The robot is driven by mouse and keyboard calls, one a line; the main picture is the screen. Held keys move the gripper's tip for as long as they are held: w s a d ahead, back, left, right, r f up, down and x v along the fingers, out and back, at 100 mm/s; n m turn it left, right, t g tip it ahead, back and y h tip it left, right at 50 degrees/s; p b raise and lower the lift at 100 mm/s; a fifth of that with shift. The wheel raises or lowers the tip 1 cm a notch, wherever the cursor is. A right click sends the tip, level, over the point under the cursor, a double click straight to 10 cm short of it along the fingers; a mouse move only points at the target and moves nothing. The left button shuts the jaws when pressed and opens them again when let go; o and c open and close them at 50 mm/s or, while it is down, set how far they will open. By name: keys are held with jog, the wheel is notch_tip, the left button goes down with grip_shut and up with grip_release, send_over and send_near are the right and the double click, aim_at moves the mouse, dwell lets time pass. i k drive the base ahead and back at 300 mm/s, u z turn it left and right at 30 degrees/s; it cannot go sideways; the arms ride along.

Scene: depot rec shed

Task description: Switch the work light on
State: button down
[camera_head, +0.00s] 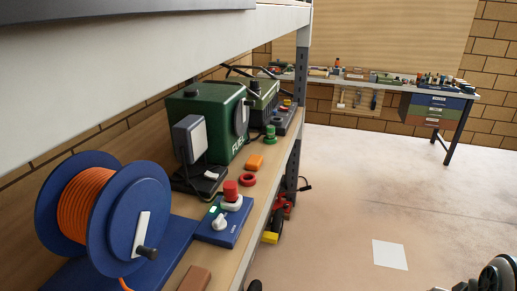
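A thing that looks like the work light (190,139), a dark-framed panel with a pale grey face, stands on the shelf in front of the green fuel can. No glow shows on its face. Its dark base carries a small light-coloured part, too small to make out. In front of it a blue control box (222,232) has a red button (231,191) on a white collar, a white knob (219,223) and a small greenish-white lit patch (214,210). Whether the box belongs to the light cannot be told. My gripper is not clearly in view.
A blue cable reel (100,215) with orange cable stands at the shelf's near left. The green fuel can (207,115), an orange block (255,162) and a red ring (248,180) are on the shelf (262,193). An upper shelf hangs overhead. The floor at right is mostly clear.

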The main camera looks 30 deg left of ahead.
aim_at(208, 173)
jog(key=u, duration=0.05)
jog(key=i, duration=1.5)
jog(key=u, duration=1.25)
jog(key=i, duration=0.8)
jog(key=u, duration=1.25)
jog(key=i, duration=0.2)
